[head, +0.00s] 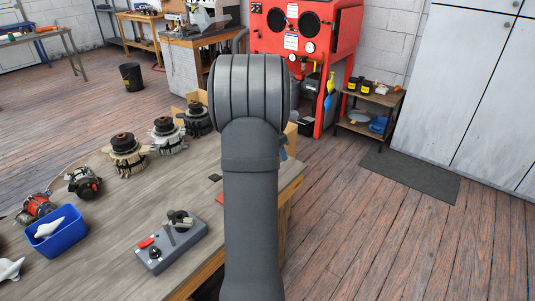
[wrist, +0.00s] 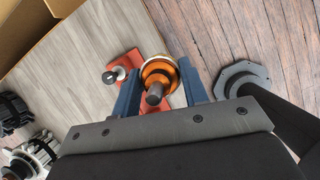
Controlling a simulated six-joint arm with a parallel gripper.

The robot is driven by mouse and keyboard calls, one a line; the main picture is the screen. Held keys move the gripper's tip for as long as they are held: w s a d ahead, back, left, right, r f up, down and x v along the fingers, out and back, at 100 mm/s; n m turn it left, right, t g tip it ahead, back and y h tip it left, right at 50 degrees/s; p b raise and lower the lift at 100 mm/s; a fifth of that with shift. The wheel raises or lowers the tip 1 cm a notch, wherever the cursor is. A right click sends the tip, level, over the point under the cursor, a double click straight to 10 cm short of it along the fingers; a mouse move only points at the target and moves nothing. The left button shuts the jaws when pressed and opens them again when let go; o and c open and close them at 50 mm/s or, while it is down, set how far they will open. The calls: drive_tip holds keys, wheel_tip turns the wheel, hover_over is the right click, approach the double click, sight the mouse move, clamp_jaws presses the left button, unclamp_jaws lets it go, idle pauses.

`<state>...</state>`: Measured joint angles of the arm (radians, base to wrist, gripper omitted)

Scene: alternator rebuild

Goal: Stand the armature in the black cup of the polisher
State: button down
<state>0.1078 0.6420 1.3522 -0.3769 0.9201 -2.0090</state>
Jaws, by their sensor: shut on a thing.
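In the wrist view, my gripper (wrist: 160,86) has its two blue fingers on either side of the armature (wrist: 158,70), which has an orange copper-coloured body and a dark shaft end pointing toward the camera. The fingers are shut on it. A red fixture lies beneath the armature; whether the two touch I cannot tell. In the head view, my arm hides the armature and nearly all of the gripper. The polisher (head: 172,247), a grey box with a red switch and a black knob, sits on the bench left of my arm. Its black cup (head: 180,217) is at its back and appears empty.
The red fixture (wrist: 128,62) holds a small silver part by the bench edge. Several alternators (head: 126,155) line the bench's back left. A blue bin (head: 70,243) with a pale item stands left of the polisher. The wooden bench (head: 125,215) is clear between them.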

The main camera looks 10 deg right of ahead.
drive_tip(key=shift+s+d+r, duration=0.15)
drive_tip(key=shift+s, duration=0.05)
drive_tip(key=shift+s+a+f+m+g, duration=0.3)
drive_tip(key=shift+m, duration=0.4)
drive_tip(key=s+a+f+m+g+y, duration=0.1)
drive_tip(key=s+a+f+m+g, duration=0.2)
drive_tip(key=s+a+m, duration=0.5)
drive_tip(key=s+a+f+m+g+y, duration=0.1)
drive_tip(key=a+f+m+g+y, duration=0.2)
drive_tip(key=m, duration=1)
drive_tip(key=s+a+r+n+t+h, duration=0.1)
drive_tip(key=a+r+n+t+h, duration=0.15)
drive_tip(key=a+n, duration=0.4)
drive_tip(key=s+a+r+n+t+h, duration=0.1)
drive_tip(key=a+r+n+h, duration=0.2)
drive_tip(key=n, duration=0.6)
drive_tip(key=s+a+r+n+t+y, duration=0.2)
drive_tip(key=a+n, duration=0.4)
drive_tip(key=s+a+r+n+t+y, duration=0.1)
drive_tip(key=s+a+r+n+t, duration=0.15)
drive_tip(key=a+n, duration=0.4)
drive_tip(key=shift+g, duration=0.3)
drive_tip(key=shift+w+d+f, duration=0.1)
drive_tip(key=shift+d+f, duration=0.05)
drive_tip(key=shift+f, duration=1)
drive_tip(key=shift+w+d+f, duration=0.1)
drive_tip(key=shift+f, duration=1.05)
